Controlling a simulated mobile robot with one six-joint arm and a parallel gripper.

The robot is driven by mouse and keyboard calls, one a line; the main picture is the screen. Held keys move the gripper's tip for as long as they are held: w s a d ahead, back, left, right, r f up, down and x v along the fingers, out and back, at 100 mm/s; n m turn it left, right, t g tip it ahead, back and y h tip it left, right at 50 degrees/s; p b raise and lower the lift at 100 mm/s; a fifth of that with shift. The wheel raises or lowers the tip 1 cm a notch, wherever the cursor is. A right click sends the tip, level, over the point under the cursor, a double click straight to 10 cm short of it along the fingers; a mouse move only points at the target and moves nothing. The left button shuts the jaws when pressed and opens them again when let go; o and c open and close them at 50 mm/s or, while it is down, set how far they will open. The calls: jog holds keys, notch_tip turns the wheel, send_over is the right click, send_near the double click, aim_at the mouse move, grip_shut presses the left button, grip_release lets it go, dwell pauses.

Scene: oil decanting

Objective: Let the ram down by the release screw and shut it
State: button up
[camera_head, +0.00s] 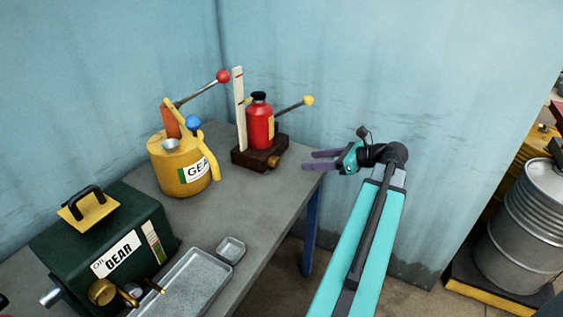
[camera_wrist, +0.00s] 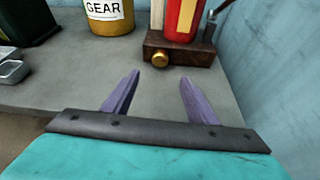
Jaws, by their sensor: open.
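The jack is a red bottle-shaped body (camera_head: 260,124) on a dark brown base (camera_head: 247,158), at the far end of the grey bench. A black cap (camera_head: 259,97) tops it, and a lever with a yellow knob (camera_head: 309,101) slants up to the right. A brass screw knob (camera_head: 274,163) sits on the base's front; in the wrist view the brass knob (camera_wrist: 160,60) shows ahead of my fingers. My gripper (camera_head: 306,160) is open and empty, just right of the base, apart from it. Both purple fingers (camera_wrist: 160,84) point toward the base.
A pale upright scale (camera_head: 239,110) stands beside the red body. A yellow gear oil can (camera_head: 170,178) with a red-knobbed lever (camera_head: 223,76) is to the left. A green oil box (camera_head: 85,245), metal tray (camera_head: 190,285) and small dish (camera_head: 231,249) are nearer. A wall is behind.

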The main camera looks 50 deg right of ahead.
aim_at(277, 162)
jog(key=shift+w, duration=0.1)
jog(key=x, duration=1.3)
jog(key=shift+w+f, duration=0.2)
jog(key=shift+w, duration=0.05)
jog(key=c, duration=1.1)
